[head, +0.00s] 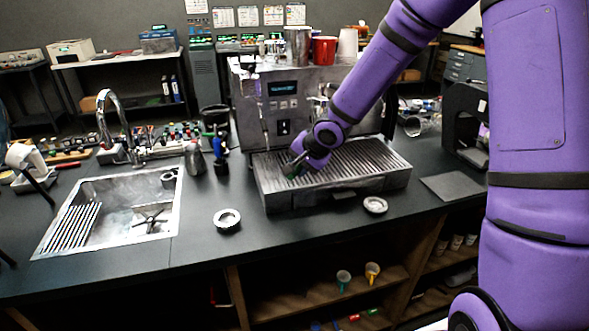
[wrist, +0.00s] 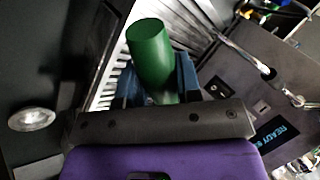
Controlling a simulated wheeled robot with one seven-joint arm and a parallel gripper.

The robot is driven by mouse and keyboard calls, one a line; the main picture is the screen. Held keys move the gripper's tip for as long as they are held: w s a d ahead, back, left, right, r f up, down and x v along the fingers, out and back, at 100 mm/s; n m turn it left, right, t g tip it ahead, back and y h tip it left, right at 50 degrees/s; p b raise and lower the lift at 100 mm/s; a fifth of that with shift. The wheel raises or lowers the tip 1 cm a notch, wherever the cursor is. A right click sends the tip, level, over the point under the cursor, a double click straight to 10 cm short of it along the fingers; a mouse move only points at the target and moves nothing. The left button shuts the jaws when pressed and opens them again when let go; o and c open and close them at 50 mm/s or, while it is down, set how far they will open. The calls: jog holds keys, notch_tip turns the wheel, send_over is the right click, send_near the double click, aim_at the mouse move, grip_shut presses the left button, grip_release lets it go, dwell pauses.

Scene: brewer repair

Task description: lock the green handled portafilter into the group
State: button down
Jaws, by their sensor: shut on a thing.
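My gripper (head: 297,164) is low over the slatted drip tray (head: 385,160), at the front of the grey espresso machine (head: 262,118). In the wrist view its blue fingers (wrist: 160,88) are shut on the green handle (wrist: 150,52) of the portafilter. The handle points up and away from the palm there. In the head view only a bit of green (head: 291,176) shows below the fingers. The portafilter's metal head is hidden in both views, and I cannot tell whether it touches the group. My arm covers part of the machine's front, and the group is not clearly visible.
A round metal piece (head: 227,218) lies left of the tray and another (head: 375,206) lies before it. A steel pitcher (head: 195,158) and blue-handled tools (head: 220,158) stand left of the machine. The sink (head: 120,222) is farther left. A dark mat (head: 455,186) lies right.

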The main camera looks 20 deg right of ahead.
jog(key=shift+w+d, duration=1.5)
jog(key=shift+w, duration=0.2)
jog(key=shift+w+d, duration=1.5)
jog(key=shift+w, duration=0.2)
jog(key=shift+r, duration=1.5)
dwell(3.1)
